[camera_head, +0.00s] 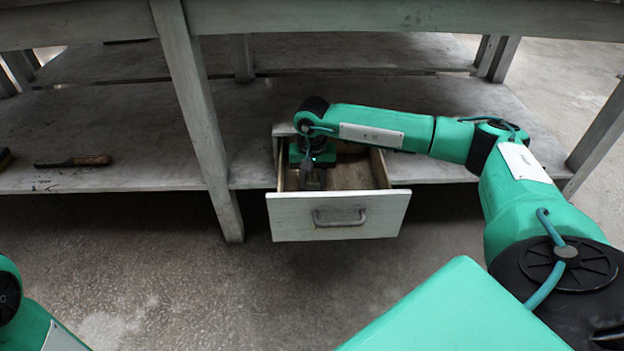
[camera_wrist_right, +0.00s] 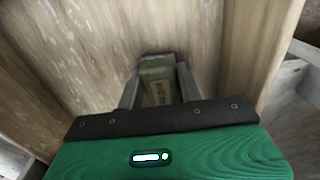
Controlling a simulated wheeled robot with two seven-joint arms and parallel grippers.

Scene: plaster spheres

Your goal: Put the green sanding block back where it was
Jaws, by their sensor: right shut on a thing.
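My right gripper (camera_head: 312,180) reaches down into the open drawer (camera_head: 338,216) from above. In the right wrist view its two fingers (camera_wrist_right: 159,88) are shut on the green sanding block (camera_wrist_right: 157,68), which has a dull green top and a paler face with dark lettering. The block is over or on the drawer's wooden floor; I cannot tell whether it touches it. In the head view the block is hidden or too dark to make out. My left gripper is not in view; only part of my left arm shows at the lower left.
The drawer is pulled out under a grey wooden bench shelf (camera_head: 110,130), with a metal handle (camera_head: 339,217) on its front. A bench leg (camera_head: 203,130) stands left of it. A brush-like tool (camera_head: 73,161) lies on the shelf at left. The concrete floor in front is clear.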

